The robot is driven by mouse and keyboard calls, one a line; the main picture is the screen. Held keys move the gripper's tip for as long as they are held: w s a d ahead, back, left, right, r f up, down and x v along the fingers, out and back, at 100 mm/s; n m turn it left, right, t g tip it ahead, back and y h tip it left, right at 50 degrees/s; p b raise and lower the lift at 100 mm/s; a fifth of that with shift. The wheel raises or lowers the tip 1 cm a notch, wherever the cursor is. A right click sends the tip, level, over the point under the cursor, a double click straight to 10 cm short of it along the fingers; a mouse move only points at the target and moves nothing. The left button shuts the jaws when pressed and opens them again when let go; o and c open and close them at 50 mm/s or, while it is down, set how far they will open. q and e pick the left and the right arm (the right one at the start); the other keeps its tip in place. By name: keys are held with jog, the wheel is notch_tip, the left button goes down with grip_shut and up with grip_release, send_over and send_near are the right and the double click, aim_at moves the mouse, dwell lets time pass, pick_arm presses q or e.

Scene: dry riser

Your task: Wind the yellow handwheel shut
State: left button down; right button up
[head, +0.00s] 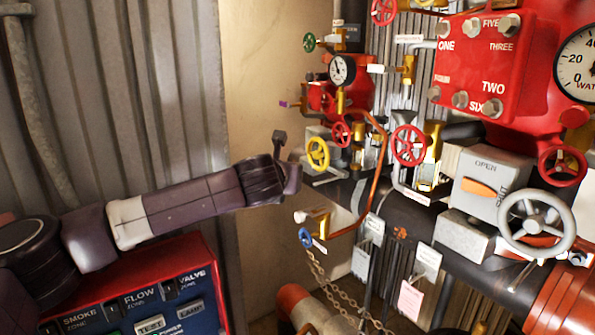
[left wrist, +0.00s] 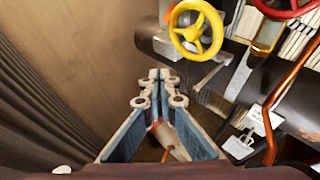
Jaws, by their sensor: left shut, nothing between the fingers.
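The yellow handwheel (head: 318,154) is a small spoked wheel on the pipework in the middle of the head view. It shows larger at the top of the left wrist view (left wrist: 192,33), with its rim and spokes clear. My left gripper (head: 281,146) reaches in from the left and stops just left of the wheel, apart from it in the picture. In the left wrist view its fingers (left wrist: 159,76) are shut with nothing held, their tips below and left of the wheel. My right gripper does not show.
Red handwheels (head: 410,146) and a copper pipe (head: 377,190) lie right of the yellow wheel. A small gauge (head: 341,70) sits above it. A blue-handled valve (head: 306,237) and a chain (head: 335,290) hang below. A grey handwheel (head: 537,224) is far right. A control panel (head: 140,297) stands lower left.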

pick_arm(q)
jog(key=w+d, duration=0.4)
jog(key=shift+d, duration=0.1)
jog(key=shift+d+r, duration=0.15)
jog(key=shift+d, duration=0.15)
jog(key=s+r, duration=0.1)
jog(key=s+d+r, duration=0.1)
jog(key=r, duration=0.1)
jog(key=shift+s+r, duration=0.1)
jog(key=shift+s, duration=0.15)
jog(key=r, duration=0.1)
jog(key=w+a+r, duration=0.1)
jog(key=r, duration=0.1)
jog(key=shift+w, duration=0.15)
jog(key=w, duration=0.1)
jog(key=w+a+f, duration=0.1)
jog(key=a, duration=0.1)
jog(key=shift+w+f, duration=0.3)
jog(key=shift+w, duration=0.1)
jog(key=f, duration=0.1)
jog(key=s+d+f, duration=0.1)
jog(key=f, duration=0.1)
jog(key=s+d+f, duration=0.1)
jog(key=shift+f, duration=0.35)
jog(key=shift+s+d, duration=0.15)
jog(key=shift+d, duration=0.05)
jog(key=shift+w+a+f, duration=0.15)
jog(key=shift+w+a, duration=0.05)
